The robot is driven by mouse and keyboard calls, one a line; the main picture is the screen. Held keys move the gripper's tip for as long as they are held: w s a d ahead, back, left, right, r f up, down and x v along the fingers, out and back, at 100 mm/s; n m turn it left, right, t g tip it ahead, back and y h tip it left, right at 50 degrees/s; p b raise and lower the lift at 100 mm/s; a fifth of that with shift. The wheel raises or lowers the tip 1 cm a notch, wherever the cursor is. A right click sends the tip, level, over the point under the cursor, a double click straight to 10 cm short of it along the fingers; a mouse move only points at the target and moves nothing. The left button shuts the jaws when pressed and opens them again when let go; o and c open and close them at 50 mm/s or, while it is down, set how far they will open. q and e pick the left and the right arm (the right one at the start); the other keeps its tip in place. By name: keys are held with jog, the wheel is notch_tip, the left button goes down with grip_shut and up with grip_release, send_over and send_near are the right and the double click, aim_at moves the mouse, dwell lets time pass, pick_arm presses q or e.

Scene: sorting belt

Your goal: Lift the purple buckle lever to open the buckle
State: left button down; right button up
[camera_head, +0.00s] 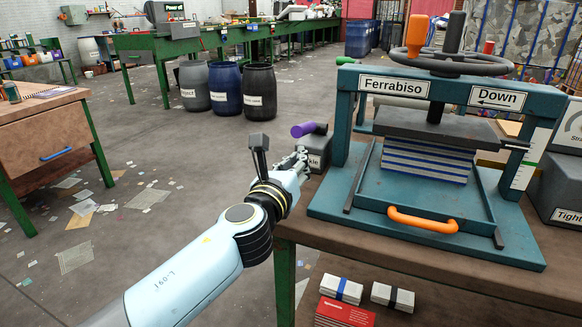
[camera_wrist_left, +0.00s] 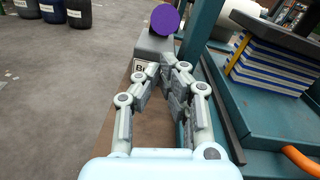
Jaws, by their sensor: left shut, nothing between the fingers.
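The purple buckle lever (camera_head: 307,129) sticks out at the top of a grey buckle box (camera_head: 316,150), which stands at the left of the press on the bench. In the left wrist view the lever's round purple end (camera_wrist_left: 165,19) shows above the box (camera_wrist_left: 152,46), whose label is partly hidden. My left gripper (camera_head: 301,154) is at the near side of the box, below the lever. Its fingertips (camera_wrist_left: 168,66) are together with nothing between them. I cannot tell whether they touch the box. My right gripper is not in view.
The teal press (camera_head: 345,118) with its tray and orange handle (camera_head: 422,220) stands close on the right. A stack of blue-edged sheets (camera_head: 427,161) lies under its plate. The wooden bench top (camera_head: 310,222) ends near my left arm. Open floor lies to the left.

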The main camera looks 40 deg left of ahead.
aim_at(306, 125)
pick_arm(q)
jog(key=shift+x, duration=2.2)
